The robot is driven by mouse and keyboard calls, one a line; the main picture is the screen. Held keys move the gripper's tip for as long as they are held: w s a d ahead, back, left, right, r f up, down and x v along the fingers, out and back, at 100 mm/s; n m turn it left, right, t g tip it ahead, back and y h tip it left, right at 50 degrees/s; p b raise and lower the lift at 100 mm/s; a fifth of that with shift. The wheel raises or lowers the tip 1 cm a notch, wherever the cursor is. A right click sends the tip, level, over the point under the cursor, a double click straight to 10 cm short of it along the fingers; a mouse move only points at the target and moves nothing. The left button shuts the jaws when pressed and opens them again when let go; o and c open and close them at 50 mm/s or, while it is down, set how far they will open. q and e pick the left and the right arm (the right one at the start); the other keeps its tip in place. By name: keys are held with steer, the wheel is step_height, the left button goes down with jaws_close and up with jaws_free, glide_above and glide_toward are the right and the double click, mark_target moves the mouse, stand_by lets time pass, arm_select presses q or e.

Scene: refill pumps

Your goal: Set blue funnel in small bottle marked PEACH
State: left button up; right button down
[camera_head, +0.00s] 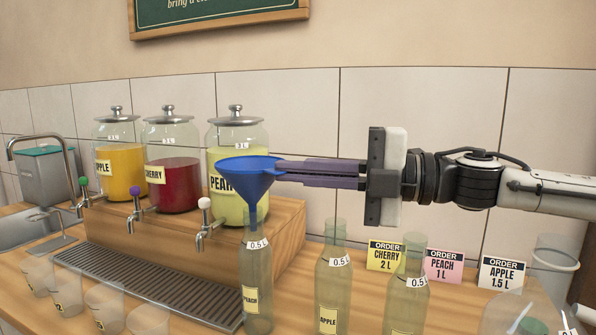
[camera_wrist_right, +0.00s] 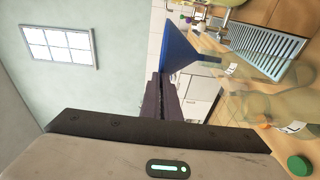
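The blue funnel (camera_head: 247,178) is upright with its spout down. My right gripper (camera_head: 284,171) is shut on the funnel's rim side and holds it from the right. The small clear bottle marked PEACH (camera_head: 256,275) stands on the counter directly below the funnel. The spout's lower end overlaps the bottle's neck in the head view; I cannot tell for sure how deep it sits inside. In the right wrist view the funnel (camera_wrist_right: 182,50) lies at the fingertips, its spout pointing at a bottle neck. My left gripper is not in view.
A small bottle marked APPLE (camera_head: 329,285) and another bottle (camera_head: 405,295) stand to the right. Order cards (camera_head: 443,266) are behind them. Large juice jars (camera_head: 238,140) with taps stand on a wooden riser (camera_head: 278,235). Cups (camera_head: 104,305) and a drip tray (camera_head: 150,285) are at left.

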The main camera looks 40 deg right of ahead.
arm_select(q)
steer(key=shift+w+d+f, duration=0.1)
arm_select(e)
steer(key=shift+f, duration=0.3)
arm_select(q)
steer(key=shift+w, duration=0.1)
arm_select(e)
steer(key=c, duration=2.5)
jaws_free()
steer(key=o, duration=0.6)
steer(key=shift+c, duration=0.2)
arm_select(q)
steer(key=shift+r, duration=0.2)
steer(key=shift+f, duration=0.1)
